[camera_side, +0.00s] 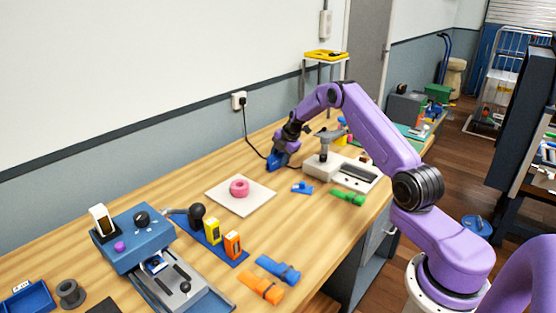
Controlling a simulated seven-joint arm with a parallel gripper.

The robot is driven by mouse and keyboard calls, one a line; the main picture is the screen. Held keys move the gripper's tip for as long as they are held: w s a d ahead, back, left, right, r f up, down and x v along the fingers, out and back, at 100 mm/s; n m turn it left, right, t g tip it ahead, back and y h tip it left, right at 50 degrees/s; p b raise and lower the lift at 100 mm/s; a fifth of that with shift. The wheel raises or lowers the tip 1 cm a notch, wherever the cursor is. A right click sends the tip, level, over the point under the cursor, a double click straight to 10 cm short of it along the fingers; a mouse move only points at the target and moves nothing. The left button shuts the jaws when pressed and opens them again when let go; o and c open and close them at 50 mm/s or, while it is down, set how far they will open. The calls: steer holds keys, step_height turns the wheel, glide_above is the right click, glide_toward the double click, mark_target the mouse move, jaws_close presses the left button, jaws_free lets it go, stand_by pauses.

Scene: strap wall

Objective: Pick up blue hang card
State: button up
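My gripper (280,156) is at the far side of the table, near the wall, at the end of my purple arm. It points down and is small in this view. A blue flat piece (272,162), which looks like the blue hang card, is right at its fingertips, low over or on the table. The fingers partly hide it. I cannot tell whether the fingers are closed on it or whether it touches the table.
A white board with a pink ring (239,187) lies in front. A grey fixture (351,174), a green piece (347,197) and a small blue piece (302,187) are to the right. A blue machine (133,238) and blue and orange straps (261,288) are nearer. A cord hangs behind.

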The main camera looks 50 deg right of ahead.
jaws_close()
steer(key=shift+r, duration=0.1)
